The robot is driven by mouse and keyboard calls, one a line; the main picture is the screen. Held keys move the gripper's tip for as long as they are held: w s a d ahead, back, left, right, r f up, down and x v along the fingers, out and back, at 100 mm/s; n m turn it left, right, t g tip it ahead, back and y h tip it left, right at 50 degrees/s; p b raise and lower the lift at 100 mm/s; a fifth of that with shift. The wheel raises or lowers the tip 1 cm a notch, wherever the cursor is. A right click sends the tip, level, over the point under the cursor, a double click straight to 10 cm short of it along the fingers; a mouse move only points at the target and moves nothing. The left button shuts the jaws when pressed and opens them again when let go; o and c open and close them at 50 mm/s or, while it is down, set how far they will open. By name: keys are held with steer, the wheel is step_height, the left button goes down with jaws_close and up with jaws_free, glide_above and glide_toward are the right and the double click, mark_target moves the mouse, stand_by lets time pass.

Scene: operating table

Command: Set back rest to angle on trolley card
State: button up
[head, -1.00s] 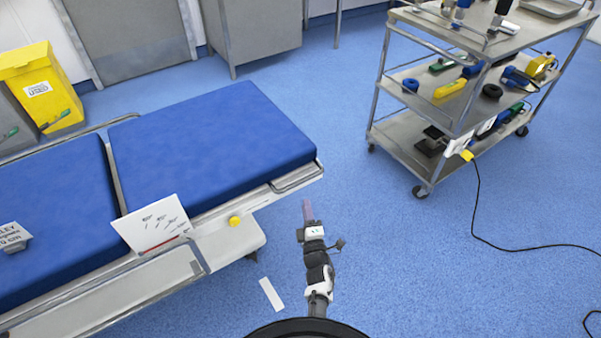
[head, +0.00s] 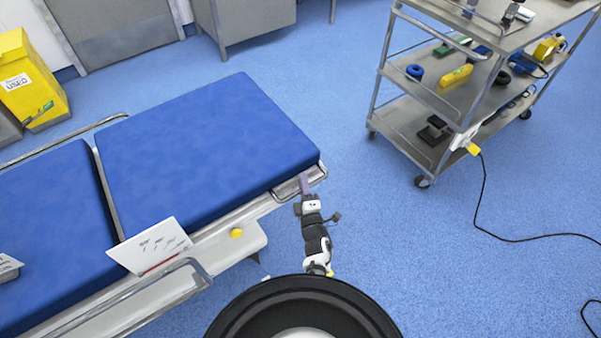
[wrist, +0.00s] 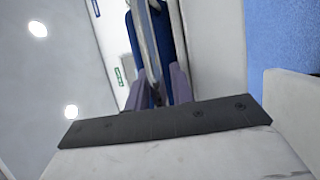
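The blue back rest (head: 205,150) is the right-hand section of the operating table and looks nearly flat. A metal rail (head: 318,174) runs around its right end. My gripper (head: 304,184) is at this end, by the rail. In the wrist view my gripper (wrist: 158,92) has its purple fingers apart, with a metal bar (wrist: 148,45) running between them; contact cannot be told. A white card with angle lines (head: 150,247) stands at the table's near side, beside a yellow knob (head: 237,233). A white card (head: 464,138) hangs on the trolley (head: 440,100); its writing is unreadable.
The trolley stands at the right, its shelves holding tools. A black cable (head: 484,200) trails across the floor from it. A yellow bin (head: 30,82) and grey cabinets (head: 245,20) stand at the back. Floor between table and trolley is clear.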

steer(key=shift+w, duration=0.2)
jaws_close()
steer(key=shift+r, duration=0.1)
step_height(320, 180, up, 14)
steer(key=s+a+n+y+p, duration=0.1)
steer(key=a+n+p, duration=0.1)
steer(key=p, duration=0.3)
steer(key=shift+s+n+t+y, duration=0.25)
steer(key=shift+n+t+y, duration=0.15)
steer(key=shift+n, duration=0.4)
